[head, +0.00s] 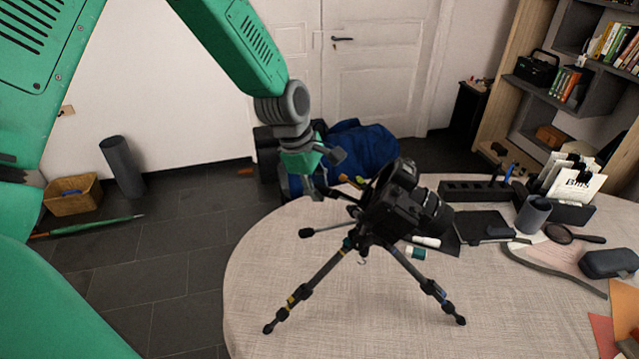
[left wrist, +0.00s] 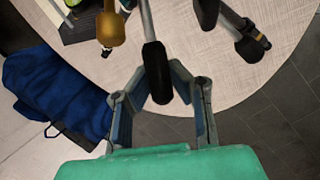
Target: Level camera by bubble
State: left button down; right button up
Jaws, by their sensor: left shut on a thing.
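A black camera (head: 400,203) sits on top of a small tripod (head: 318,277) on the round table. The camera looks tilted in the head view; its lens points right. My left gripper (head: 328,188) is at the camera's left, shut on a black tripod handle, whose grip shows between the fingers (left wrist: 157,98) in the left wrist view (left wrist: 157,68). A second black handle (head: 308,232) sticks out left below it, free. An orange knob (left wrist: 111,28) is beside the held handle in the left wrist view. I cannot make out the bubble level. My right gripper is not in view.
The light round table (head: 270,250) is clear at its front and left. A blue bag (head: 362,145) lies behind the table.

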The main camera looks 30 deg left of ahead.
pick_arm(q)
jog(key=shift+f+h+b, duration=0.3)
jog(key=shift+f+h, duration=0.45)
jog(key=shift+h, duration=0.15)
jog(key=shift+w+d+f+t+h+b, duration=0.1)
jog(key=shift+f+t+h+b, duration=0.2)
jog(key=shift+f+h+b, duration=0.45)
jog(key=shift+w+d+f+t+h+b, duration=0.1)
jog(key=shift+f+t+h+b, duration=0.2)
jog(key=shift+f+h+b, duration=0.4)
jog(key=shift+s+f, duration=0.1)
jog(key=shift+f, duration=0.05)
jog(key=c, duration=1.4)
grip_release()
jog(key=shift+d, duration=0.1)
